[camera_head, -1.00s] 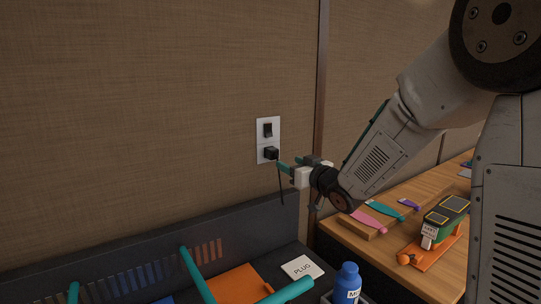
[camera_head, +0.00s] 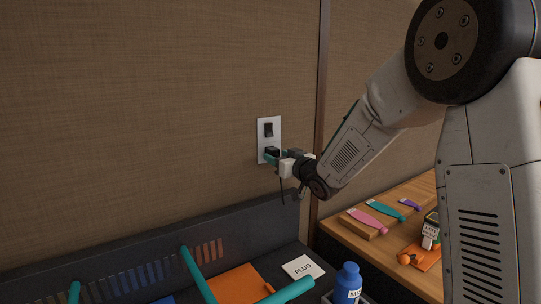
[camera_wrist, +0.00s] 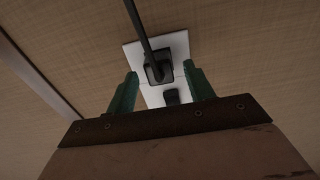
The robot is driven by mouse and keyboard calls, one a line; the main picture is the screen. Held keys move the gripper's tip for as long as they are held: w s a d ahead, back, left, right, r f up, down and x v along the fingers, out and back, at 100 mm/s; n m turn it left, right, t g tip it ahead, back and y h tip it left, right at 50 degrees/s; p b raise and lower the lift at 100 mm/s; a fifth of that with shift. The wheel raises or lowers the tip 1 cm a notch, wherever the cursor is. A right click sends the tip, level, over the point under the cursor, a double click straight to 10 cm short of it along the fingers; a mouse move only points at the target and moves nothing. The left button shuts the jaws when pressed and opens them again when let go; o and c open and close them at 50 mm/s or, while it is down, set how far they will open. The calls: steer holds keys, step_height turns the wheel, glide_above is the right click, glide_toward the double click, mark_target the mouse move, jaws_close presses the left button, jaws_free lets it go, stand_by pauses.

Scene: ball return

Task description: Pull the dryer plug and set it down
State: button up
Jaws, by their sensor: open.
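The black dryer plug (camera_head: 271,152) sits in the lower part of a white wall plate (camera_head: 262,141). In the wrist view the plug (camera_wrist: 158,68) has its black cord (camera_wrist: 139,22) running from it toward the top of the picture. A black rocker switch (camera_head: 268,129) is above the plug on the same plate. My gripper (camera_head: 270,158) is at the plate, with its green fingers apart. In the wrist view the fingers (camera_wrist: 158,88) stand on either side of the plate's middle, near the plug. I cannot tell whether they touch it. A white card marked PLUG (camera_head: 303,268) lies below on the dark counter.
An orange mat (camera_head: 236,284), teal bars (camera_head: 198,275) and a blue bottle (camera_head: 348,281) are on or by the dark counter (camera_head: 150,262). A wooden table (camera_head: 340,228) at right holds paddles and an orange tray. A vertical trim strip (camera_head: 319,110) runs down the wall.

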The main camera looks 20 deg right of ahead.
mark_target(276, 155)
steer(key=shift+x, duration=1)
stand_by(0.4)
jaws_close()
steer(key=shift+v, duration=2.95)
steer(key=shift+s+d, duration=0.1)
